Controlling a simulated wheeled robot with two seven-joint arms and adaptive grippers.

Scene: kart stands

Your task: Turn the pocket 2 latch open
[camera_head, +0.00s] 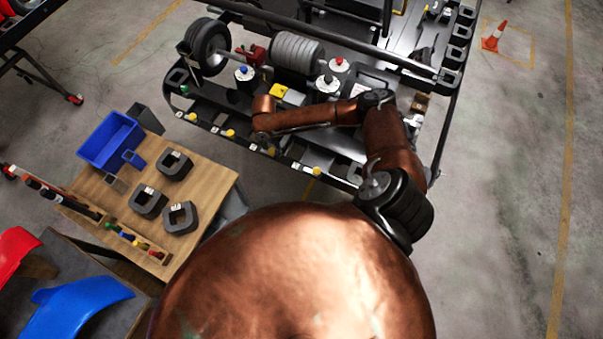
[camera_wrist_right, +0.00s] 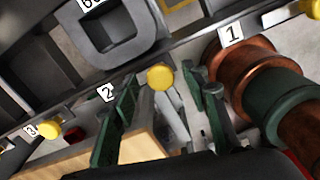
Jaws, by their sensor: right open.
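The pocket 2 latch is a round yellow knob (camera_wrist_right: 160,77) on the black rack edge in the right wrist view, just right of the white label 2 (camera_wrist_right: 107,92). My right gripper (camera_wrist_right: 160,80) is open, with one green finger on each side of the knob in that view. I see gaps between fingers and knob; contact cannot be told. In the head view my copper right arm reaches over the kart stand, and its fingers are not clear there. My left gripper is not in view.
Yellow knobs by label 3 (camera_wrist_right: 30,130) and label 1 (camera_wrist_right: 232,35) flank this pocket. A dark grey block (camera_wrist_right: 112,40) sits behind the edge. The stand (camera_head: 205,97) carries a wheel (camera_head: 207,45). A wooden table (camera_head: 214,184) with a blue bin (camera_head: 108,140) stands left.

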